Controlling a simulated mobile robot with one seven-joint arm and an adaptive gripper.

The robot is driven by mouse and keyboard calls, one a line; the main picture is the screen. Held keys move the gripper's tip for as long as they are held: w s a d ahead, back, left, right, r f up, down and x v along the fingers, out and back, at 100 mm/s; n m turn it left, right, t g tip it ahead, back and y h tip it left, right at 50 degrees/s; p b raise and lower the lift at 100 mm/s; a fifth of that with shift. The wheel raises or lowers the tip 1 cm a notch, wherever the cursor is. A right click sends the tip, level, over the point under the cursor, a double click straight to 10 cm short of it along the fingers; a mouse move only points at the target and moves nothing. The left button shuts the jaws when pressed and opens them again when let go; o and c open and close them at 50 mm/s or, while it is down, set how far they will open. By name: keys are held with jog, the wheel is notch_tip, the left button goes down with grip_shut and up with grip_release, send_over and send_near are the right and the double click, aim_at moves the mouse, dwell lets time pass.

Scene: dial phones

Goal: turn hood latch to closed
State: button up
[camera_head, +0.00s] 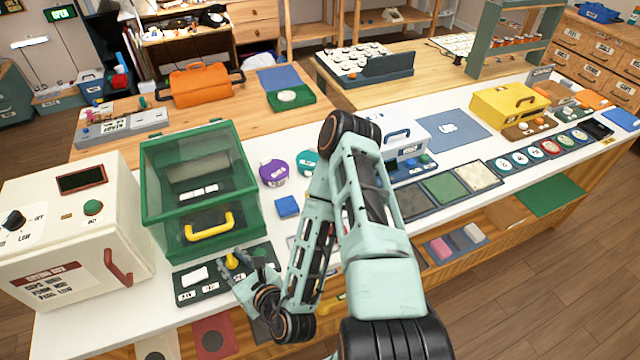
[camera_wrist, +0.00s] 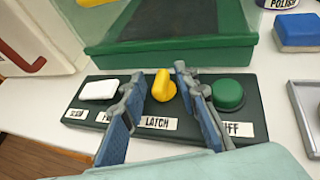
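The hood (camera_head: 193,180) is a green-framed clear box with a yellow handle (camera_head: 209,228), standing on the white counter. In front of it lies a dark control panel (camera_head: 205,288). The wrist view shows a white switch (camera_wrist: 98,89), a yellow latch knob (camera_wrist: 163,86) above a label reading LATCH (camera_wrist: 158,123), and a green round button (camera_wrist: 228,94). The knob's pointer stands roughly upright in that view. My gripper (camera_wrist: 160,76) is open, with one finger on each side of the knob in the picture. Whether either finger touches the knob cannot be told.
A cream oven-like box (camera_head: 75,230) with a red handle stands left of the hood. A blue block (camera_head: 287,206) and purple (camera_head: 273,173) and teal (camera_head: 308,162) round tins sit to the right. A grey tray (camera_wrist: 308,112) is right of the panel.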

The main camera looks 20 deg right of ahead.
jog(key=shift+f+n+y+b, duration=0.1)
jog(key=shift+n+y+b, duration=0.3)
jog(key=shift+b, duration=0.05)
jog(key=n+y+b, duration=0.1)
jog(key=b, duration=0.1)
jog(key=n+g+y+b, duration=0.1)
jog(key=b, duration=0.1)
jog(key=n+g+y+b, duration=0.1)
jog(key=b, duration=0.1)
jog(key=shift+w+d+f+n+y, duration=0.15)
jog(key=shift+w+d+n+y, duration=0.15)
jog(key=shift+y, duration=0.1)
jog(key=n+g+b, duration=0.1)
jog(key=b, duration=0.1)
jog(key=shift+y+b, duration=0.3)
jog(key=shift+y, duration=0.1)
